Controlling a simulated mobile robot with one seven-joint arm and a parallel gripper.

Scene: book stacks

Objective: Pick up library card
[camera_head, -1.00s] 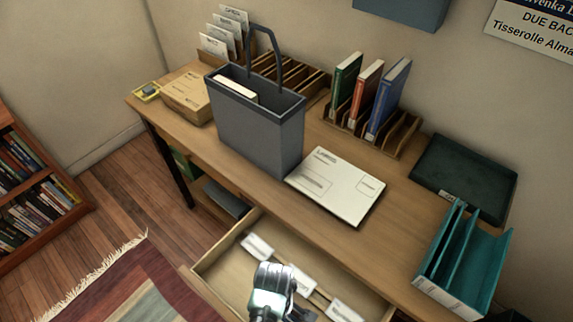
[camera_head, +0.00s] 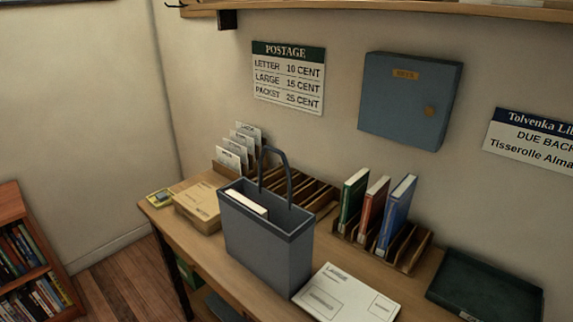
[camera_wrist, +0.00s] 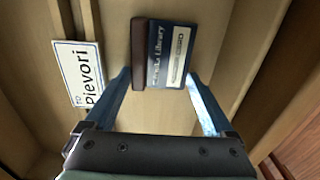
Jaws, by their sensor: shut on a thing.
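The library card (camera_wrist: 172,50) is blue with a white label and part of the word "Library". It shows in the wrist view, between the tips of my gripper (camera_wrist: 159,76), with a dark brown strip (camera_wrist: 138,55) along its left side. My gripper is shut on the card, its fingers standing apart by about the card's width. Below is the pale wooden drawer (camera_wrist: 115,22). A white sign reading "TO Pievori" (camera_wrist: 77,72) lies in it, left of my gripper. The head view shows neither my gripper nor the card.
On the desk stand a grey tote (camera_head: 265,250), a cardboard box (camera_head: 198,207), a book rack (camera_head: 410,255) with several books, a white envelope (camera_head: 345,295) and a dark tray (camera_head: 485,290). A blue wall cabinet (camera_head: 408,98) hangs above. A bookcase (camera_head: 20,225) stands at left.

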